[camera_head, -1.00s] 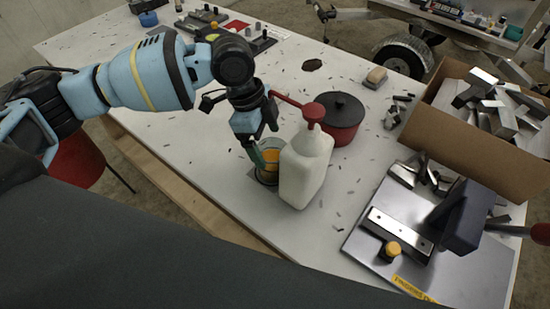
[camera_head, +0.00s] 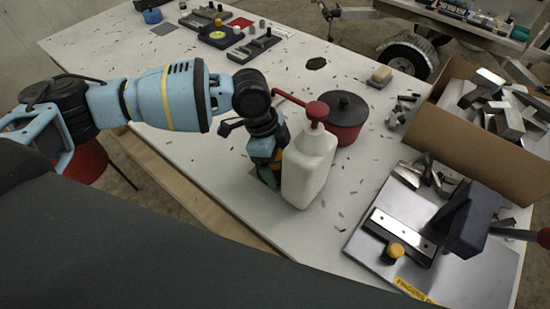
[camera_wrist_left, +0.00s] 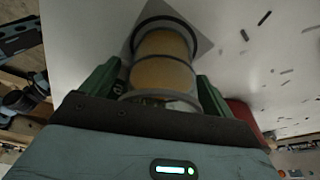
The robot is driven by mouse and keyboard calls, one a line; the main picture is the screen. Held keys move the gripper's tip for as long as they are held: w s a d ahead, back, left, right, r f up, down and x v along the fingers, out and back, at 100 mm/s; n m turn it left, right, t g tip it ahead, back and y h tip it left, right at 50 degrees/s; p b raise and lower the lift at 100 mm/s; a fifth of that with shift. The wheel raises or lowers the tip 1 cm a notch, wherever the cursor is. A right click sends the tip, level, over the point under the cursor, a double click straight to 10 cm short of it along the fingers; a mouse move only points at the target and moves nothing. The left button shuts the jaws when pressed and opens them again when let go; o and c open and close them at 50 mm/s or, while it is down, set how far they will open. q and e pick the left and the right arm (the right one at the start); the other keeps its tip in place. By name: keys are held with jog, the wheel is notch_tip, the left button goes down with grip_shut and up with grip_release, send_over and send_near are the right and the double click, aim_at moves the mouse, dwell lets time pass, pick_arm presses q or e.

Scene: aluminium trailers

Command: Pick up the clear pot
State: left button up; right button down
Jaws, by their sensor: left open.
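The clear pot (camera_wrist_left: 162,72), a see-through cylinder with orange contents, shows in the left wrist view between my two green fingers. It stands on a grey square (camera_wrist_left: 196,38) on the white table. My left gripper (camera_head: 268,178) is open, with one finger on either side of the pot; I cannot tell whether they touch it. In the head view the gripper and a white pump bottle (camera_head: 305,172) hide most of the pot. My right gripper is not in view.
The white bottle with its red pump stands right beside my left gripper. Behind it is a red pot with a black lid (camera_head: 345,118). A cardboard box of metal offcuts (camera_head: 462,143) and a metal bending tool (camera_head: 420,235) stand to the right. Shavings litter the table.

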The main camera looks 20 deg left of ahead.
pick_arm(q)
jog(key=c, duration=1.2)
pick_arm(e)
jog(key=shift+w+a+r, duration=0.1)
pick_arm(q)
jog(key=shift+o, duration=0.2)
